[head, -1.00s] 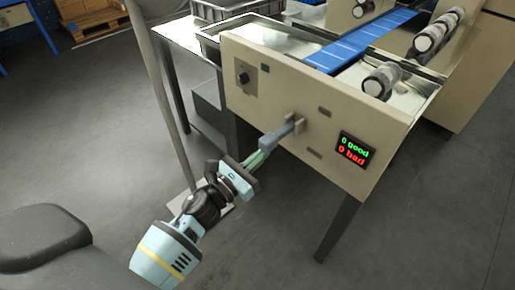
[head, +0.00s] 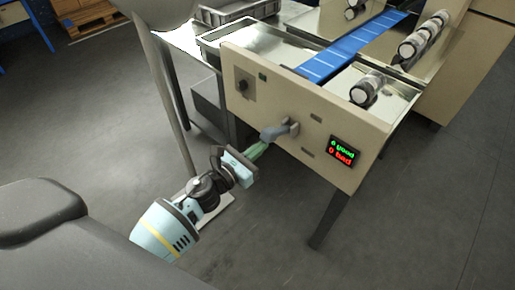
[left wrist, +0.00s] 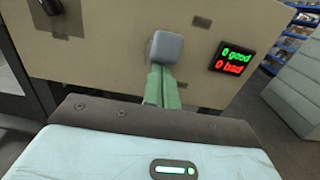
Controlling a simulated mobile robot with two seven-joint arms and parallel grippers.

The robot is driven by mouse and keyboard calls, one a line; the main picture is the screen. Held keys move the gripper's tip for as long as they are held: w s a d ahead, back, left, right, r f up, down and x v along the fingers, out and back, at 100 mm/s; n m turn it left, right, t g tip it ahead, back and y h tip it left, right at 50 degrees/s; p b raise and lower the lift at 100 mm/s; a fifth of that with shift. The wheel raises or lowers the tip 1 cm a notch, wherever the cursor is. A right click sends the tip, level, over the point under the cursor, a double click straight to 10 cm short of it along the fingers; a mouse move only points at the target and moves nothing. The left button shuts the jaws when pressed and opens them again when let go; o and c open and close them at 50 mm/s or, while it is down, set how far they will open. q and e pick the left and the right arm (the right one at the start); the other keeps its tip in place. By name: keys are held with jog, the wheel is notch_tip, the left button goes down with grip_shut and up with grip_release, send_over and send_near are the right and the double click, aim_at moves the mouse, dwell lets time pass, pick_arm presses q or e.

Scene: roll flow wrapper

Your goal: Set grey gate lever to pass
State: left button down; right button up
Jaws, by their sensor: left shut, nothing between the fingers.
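The grey gate lever (head: 273,133) sticks out of the beige front panel (head: 262,108) of the machine, left of the display. Its handle points left and slightly down in the head view. In the left wrist view its blunt grey end (left wrist: 167,47) faces me. My left gripper (head: 262,148) has its green fingers shut and empty. The fingertips (left wrist: 160,72) are at the lever's end, just below it in the picture; I cannot tell whether they touch. Small plates near the lever are too small to read. My right gripper is not in view.
A display (head: 342,150) shows green and red counts; the left wrist view reads 0 good, 0 bad. A black knob (head: 242,86) sits at the panel's upper left. A blue conveyor (head: 350,50) and wrapped rolls (head: 367,88) lie above. The floor before the panel is clear.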

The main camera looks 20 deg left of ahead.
pick_arm(q)
jog(key=shift+w+r, duration=0.1)
jog(key=shift+r, duration=0.3)
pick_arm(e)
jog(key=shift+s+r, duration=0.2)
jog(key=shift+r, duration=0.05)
